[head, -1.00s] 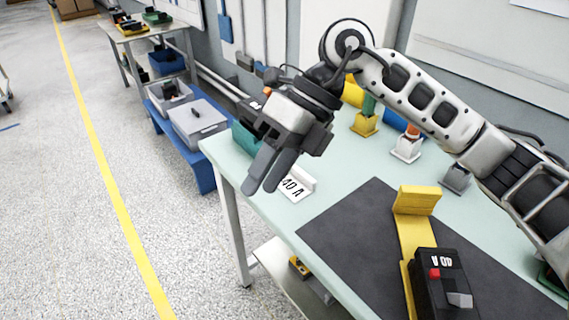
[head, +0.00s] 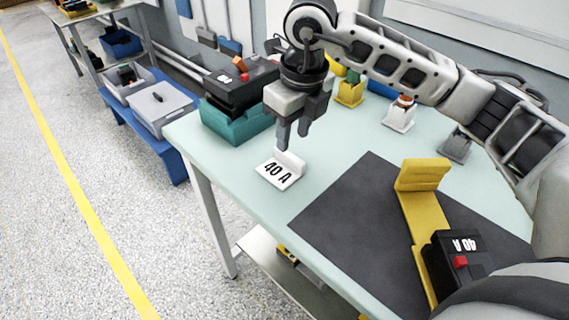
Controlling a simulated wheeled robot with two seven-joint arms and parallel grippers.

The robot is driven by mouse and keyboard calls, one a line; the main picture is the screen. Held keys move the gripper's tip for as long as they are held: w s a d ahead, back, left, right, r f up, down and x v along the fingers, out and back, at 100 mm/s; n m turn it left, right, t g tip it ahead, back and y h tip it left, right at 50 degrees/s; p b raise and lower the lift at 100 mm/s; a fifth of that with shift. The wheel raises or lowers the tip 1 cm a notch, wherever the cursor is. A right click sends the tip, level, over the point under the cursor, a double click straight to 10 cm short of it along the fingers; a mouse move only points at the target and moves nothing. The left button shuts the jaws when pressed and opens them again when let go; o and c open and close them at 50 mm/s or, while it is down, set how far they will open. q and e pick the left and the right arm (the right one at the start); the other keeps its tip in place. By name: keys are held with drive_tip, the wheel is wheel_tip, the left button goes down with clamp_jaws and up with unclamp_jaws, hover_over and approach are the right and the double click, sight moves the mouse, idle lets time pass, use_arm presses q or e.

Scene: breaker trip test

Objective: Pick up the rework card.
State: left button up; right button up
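No card is marked as rework, so I cannot tell whether this is the rework card. My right gripper (head: 293,140) hangs fingers-down just above and behind the label. Its two fingers are apart with nothing visible between them. Whether a fingertip touches the label's raised back is unclear. My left gripper is out of view.
A teal bin (head: 236,121) holding black breakers stands left of the gripper. A dark mat (head: 345,215) carries a yellow fixture (head: 424,205) and a black breaker (head: 455,256). Yellow, white (head: 399,117) and grey holders stand at the back. The table between label and mat is clear.

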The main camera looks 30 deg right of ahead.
sight(289, 155)
drive_tip(key=shift+w+a+f+p, duration=0.15)
drive_tip(key=shift+w+f, duration=0.1)
drive_tip(key=shift+f, duration=1.1)
drive_tip(key=shift+w+f+p, duration=0.15)
drive_tip(key=shift+w+f, duration=0.05)
drive_tip(key=shift+f, duration=1.1)
clamp_jaws()
